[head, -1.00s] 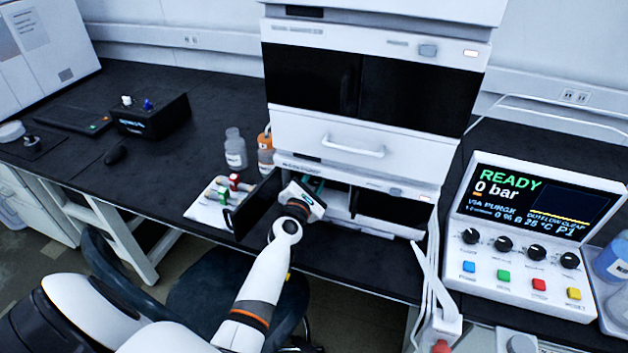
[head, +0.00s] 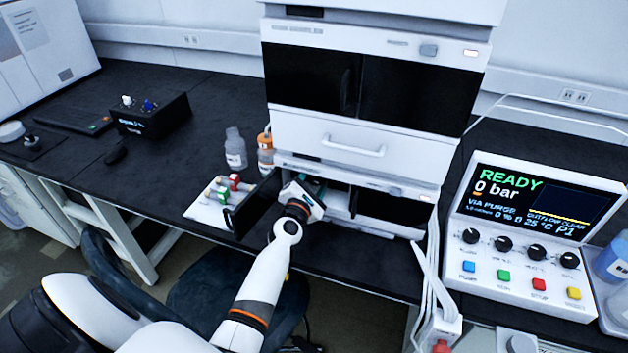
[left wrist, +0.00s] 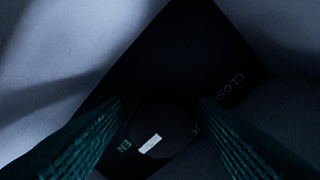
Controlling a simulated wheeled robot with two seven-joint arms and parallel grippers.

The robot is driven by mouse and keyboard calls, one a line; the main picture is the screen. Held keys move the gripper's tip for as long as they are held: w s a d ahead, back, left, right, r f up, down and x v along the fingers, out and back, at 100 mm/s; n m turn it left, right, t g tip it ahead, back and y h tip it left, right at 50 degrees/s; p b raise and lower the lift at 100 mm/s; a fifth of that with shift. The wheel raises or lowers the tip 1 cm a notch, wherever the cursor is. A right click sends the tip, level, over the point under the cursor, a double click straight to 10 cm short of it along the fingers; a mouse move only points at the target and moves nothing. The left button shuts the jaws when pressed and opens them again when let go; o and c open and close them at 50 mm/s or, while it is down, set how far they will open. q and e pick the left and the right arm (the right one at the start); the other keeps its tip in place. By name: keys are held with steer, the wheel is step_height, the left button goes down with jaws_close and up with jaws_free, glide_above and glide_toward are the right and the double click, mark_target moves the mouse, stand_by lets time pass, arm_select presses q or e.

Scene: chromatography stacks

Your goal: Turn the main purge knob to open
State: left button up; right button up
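In the left wrist view the purge knob (left wrist: 165,125) is a very dark round shape on a dark panel (left wrist: 190,50). It has a short white pointer mark, slanting toward lower left. Green letters "EN" stand left of the mark; grey, partly hidden "CLOS" letters are at upper right. The teal ridged fingers of my left gripper (left wrist: 160,112) are apart, one on each side of the knob; I cannot tell whether they touch it. In the head view my left gripper (head: 317,187) reaches into the open lower bay of the instrument stack (head: 335,135), hiding the knob. My right gripper is out of view.
An open dark door (head: 255,205) stands just left of my gripper. A white tray (head: 205,212) with small coloured items and two bottles are farther left. A control box (head: 535,250) reading "READY, 0 bar" stands right, with white tubing between it and the stack.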

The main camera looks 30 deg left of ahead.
arm_select(q)
steer(key=v, duration=1.2)
stand_by(0.3)
